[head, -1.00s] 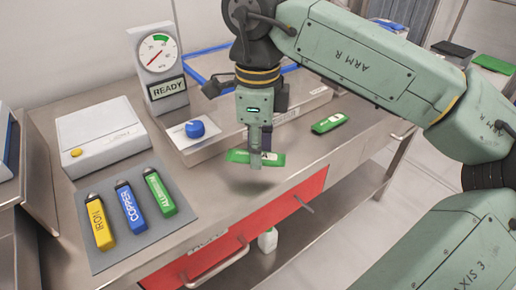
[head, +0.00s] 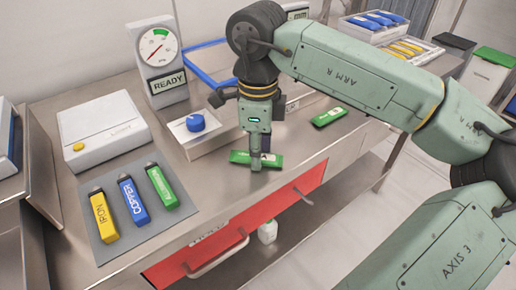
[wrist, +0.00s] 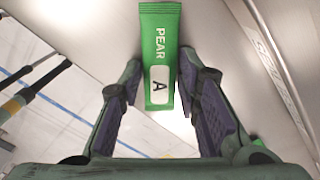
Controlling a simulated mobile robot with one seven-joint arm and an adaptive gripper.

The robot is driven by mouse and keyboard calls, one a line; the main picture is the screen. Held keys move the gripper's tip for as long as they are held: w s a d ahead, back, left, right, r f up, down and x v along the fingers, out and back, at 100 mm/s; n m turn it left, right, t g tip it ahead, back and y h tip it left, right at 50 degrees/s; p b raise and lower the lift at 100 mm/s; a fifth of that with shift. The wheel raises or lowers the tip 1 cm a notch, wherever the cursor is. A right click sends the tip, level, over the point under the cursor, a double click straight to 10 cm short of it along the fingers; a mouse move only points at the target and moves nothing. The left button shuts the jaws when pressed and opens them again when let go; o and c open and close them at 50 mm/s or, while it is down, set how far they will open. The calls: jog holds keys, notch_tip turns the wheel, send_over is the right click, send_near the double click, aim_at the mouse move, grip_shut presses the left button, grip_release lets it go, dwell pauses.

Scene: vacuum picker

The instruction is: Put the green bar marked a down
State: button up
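The green bar marked A (head: 240,157) is at the worktop, near its front edge. In the wrist view the bar (wrist: 161,35) shows "PEAR" and a white patch with a black A. My gripper (head: 257,160) points down over it. The bar looks level and appears to touch the worktop, or nearly so. Its underside is hidden.
A second green bar (head: 329,117) lies to the right. A grey mat (head: 104,245) holds yellow, blue and green bars at left. A white scale (head: 105,135), a gauge marked READY (head: 160,60) and a blue-knobbed box (head: 205,138) stand behind. A red drawer (head: 235,225) is below.

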jog(key=shift+o, duration=1.4)
jog(key=shift+r, duration=0.15)
jog(key=shift+r+p, duration=0.25)
jog(key=shift+p, duration=0.15)
notch_tip(320, 180, up, 12)
jog(key=b, duration=0.1)
jog(key=shift+f, duration=0.15)
jog(key=shift+s+f, duration=0.1)
